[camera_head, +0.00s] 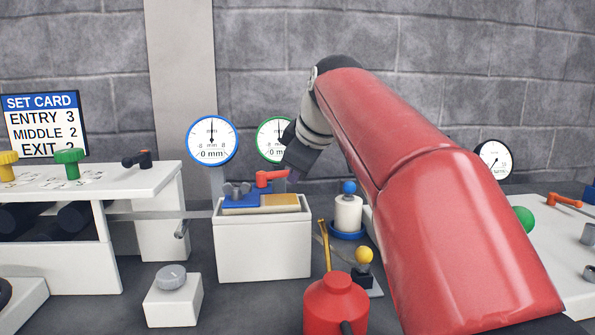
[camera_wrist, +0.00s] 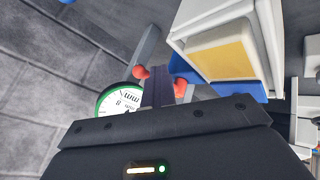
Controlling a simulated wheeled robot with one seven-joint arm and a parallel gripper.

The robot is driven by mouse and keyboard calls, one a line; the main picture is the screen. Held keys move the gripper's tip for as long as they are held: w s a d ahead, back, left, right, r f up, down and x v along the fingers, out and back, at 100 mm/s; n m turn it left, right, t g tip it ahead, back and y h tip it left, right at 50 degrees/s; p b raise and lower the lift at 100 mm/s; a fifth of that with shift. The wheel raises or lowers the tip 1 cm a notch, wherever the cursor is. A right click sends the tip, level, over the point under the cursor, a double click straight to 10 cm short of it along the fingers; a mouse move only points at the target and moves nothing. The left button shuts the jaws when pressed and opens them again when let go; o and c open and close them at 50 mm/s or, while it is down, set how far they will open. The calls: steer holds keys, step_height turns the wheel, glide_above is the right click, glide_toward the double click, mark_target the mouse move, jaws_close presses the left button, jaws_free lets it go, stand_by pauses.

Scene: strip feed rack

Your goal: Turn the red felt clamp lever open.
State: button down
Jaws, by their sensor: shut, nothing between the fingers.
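The red clamp lever (camera_head: 270,177) sits on top of the white box (camera_head: 262,245), behind a tan felt pad (camera_head: 280,201) and a blue plate (camera_head: 238,206). My gripper (camera_head: 291,176) comes down from behind on the right, at the lever's right end. In the wrist view my shut fingers (camera_wrist: 158,88) cover the lever's middle. Red parts of the lever (camera_wrist: 140,72) show on both sides of them. I cannot tell whether the fingers touch it. The felt pad (camera_wrist: 222,55) shows at upper right.
Two dials, blue-rimmed (camera_head: 211,140) and green-rimmed (camera_head: 272,132), stand behind the box. A white spool (camera_head: 348,214) and a red oil can (camera_head: 336,302) are to the right. A grey knob block (camera_head: 173,302) stands front left.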

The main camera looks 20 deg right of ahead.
steer(key=shift+a, duration=0.7)
steer(key=v, duration=0.7)
steer(key=shift+s+d+r+p, duration=0.2)
steer(key=shift+r+p, duration=0.1)
steer(key=shift+p, duration=0.05)
